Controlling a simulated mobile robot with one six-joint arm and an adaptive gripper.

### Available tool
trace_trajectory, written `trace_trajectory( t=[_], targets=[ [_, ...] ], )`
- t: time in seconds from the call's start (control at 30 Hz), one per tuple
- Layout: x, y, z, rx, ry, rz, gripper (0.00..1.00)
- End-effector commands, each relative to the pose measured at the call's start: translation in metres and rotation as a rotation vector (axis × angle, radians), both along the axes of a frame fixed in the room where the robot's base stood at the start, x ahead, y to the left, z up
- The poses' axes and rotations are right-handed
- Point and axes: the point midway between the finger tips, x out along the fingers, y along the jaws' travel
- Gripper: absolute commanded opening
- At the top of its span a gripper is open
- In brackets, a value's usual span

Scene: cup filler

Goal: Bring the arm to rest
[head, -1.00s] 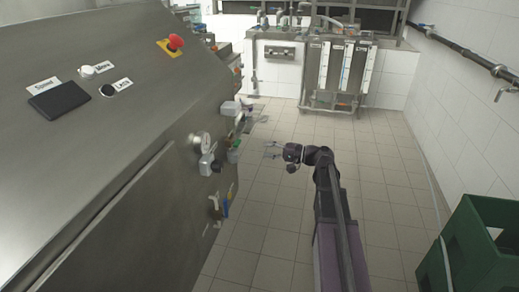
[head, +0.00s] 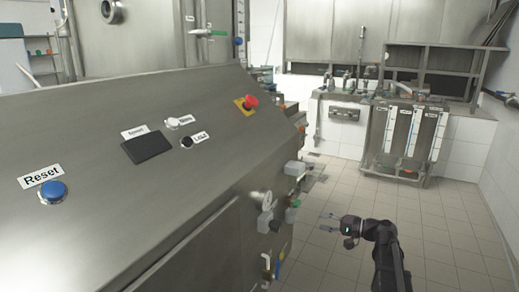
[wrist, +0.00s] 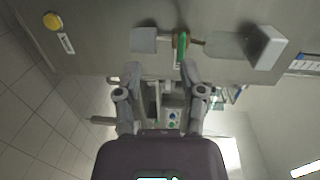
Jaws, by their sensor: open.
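My arm (head: 388,260) reaches up from the bottom right in the head view, with its dark wrist pointing left. My gripper (head: 328,223) is open and empty in the air, to the right of the machine's side fittings. In the wrist view my gripper (wrist: 159,72) shows its two grey fingers spread apart with nothing held between them. A green-handled fitting (wrist: 181,48) shows beyond the fingertips there. I cannot tell the exact gap between fingers and fitting.
The steel machine (head: 130,220) fills the left, with a blue Reset button (head: 52,191) and a red emergency button (head: 251,102). Knobs and a gauge (head: 261,198) stick out of its side. Open tiled floor (head: 440,210) lies right. Flow meters (head: 410,135) stand at the back.

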Motion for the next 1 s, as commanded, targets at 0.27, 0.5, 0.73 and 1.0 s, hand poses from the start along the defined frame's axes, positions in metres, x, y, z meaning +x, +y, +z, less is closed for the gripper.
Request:
trace_trajectory(
  t=[0.27, 0.5, 0.73, 1.0],
  targets=[
    [-0.036, 0.053, -0.053, -0.275, 0.107, 0.101, 0.51],
    [-0.075, 0.082, -0.099, -0.555, 0.198, 0.191, 0.51],
    [-0.114, 0.093, -0.134, -0.829, 0.270, 0.267, 0.51],
    [-0.154, 0.089, -0.159, -1.133, 0.332, 0.335, 0.51]
  ],
)
